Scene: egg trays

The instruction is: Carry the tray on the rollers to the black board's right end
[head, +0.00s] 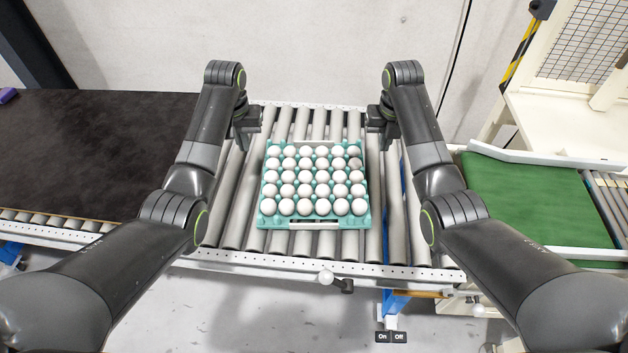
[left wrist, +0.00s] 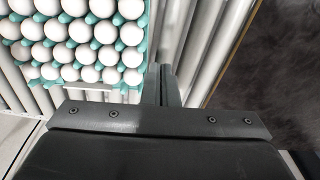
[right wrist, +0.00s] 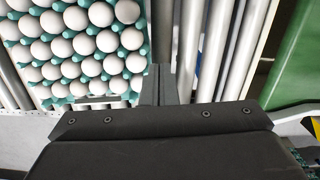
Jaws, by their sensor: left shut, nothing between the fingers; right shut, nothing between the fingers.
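A teal tray (head: 264,212) full of white eggs sits flat on the grey rollers (head: 233,215), near the middle of the conveyor. The black board (head: 90,140) lies to the left of the rollers. My left gripper (head: 256,128) is shut and empty, left of the tray near its far corner. My right gripper (head: 372,126) is shut and empty, right of the tray near its far corner. The tray also shows in the left wrist view (left wrist: 148,40) and in the right wrist view (right wrist: 146,45), beside the closed fingers and apart from them.
A green belt (head: 535,200) with white side rails stands to the right of the rollers. A small purple object (head: 8,95) lies at the board's far left. The board's right part is clear. A pale wall rises behind the conveyor.

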